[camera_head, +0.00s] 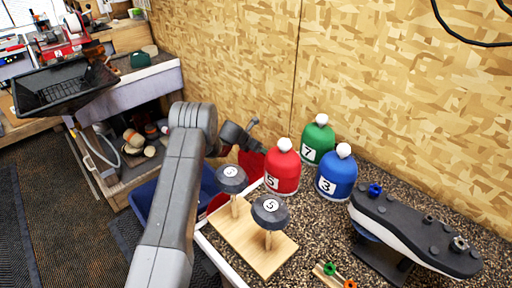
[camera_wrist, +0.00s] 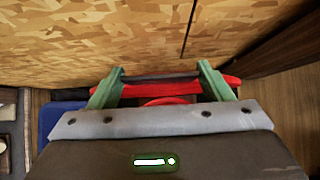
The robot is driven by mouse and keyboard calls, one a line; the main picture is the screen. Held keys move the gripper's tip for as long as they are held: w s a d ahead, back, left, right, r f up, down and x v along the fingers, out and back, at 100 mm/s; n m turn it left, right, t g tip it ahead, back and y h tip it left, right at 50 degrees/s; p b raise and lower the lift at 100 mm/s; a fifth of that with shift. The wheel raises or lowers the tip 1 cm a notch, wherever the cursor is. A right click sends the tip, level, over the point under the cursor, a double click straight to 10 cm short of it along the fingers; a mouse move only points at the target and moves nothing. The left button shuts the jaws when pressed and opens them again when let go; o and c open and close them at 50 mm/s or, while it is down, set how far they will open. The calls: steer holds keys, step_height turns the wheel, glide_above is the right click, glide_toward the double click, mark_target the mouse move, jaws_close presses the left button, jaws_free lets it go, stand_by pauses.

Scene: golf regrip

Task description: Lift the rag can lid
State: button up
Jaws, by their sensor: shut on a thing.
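The red rag can lid (camera_wrist: 222,88) is a red strip with a dark edge, seen in the wrist view between and just beyond my green fingertips. My gripper (camera_wrist: 162,76) is shut on it, with one finger at each side. In the head view a red panel, likely the lid (camera_head: 252,164), shows behind the red bottle cover, just below my gripper's wrist. A smaller red patch, likely the rag can (camera_head: 217,203), shows low beside my arm. My arm and the bench hide most of the can, and the fingertips cannot be made out there.
Red (camera_head: 283,172), green (camera_head: 318,142) and blue (camera_head: 336,176) numbered club covers stand on the speckled bench (camera_head: 320,222). A wooden stand (camera_head: 255,240) holds two dark club heads. A blue bin (camera_head: 150,203) is left of my arm. The wood-patterned wall is close behind.

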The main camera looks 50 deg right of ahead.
steer(key=shift+r, duration=0.15)
steer(key=o, duration=1.4)
steer(key=b+v, duration=0.3)
steer(key=v, duration=1)
steer(key=shift+w+a+r, duration=0.1)
steer(key=shift+a+r, duration=0.15)
steer(key=p+x, duration=0.3)
steer(key=x, duration=1.1)
steer(key=shift+a, duration=0.1)
steer(key=shift+a+r, duration=0.1)
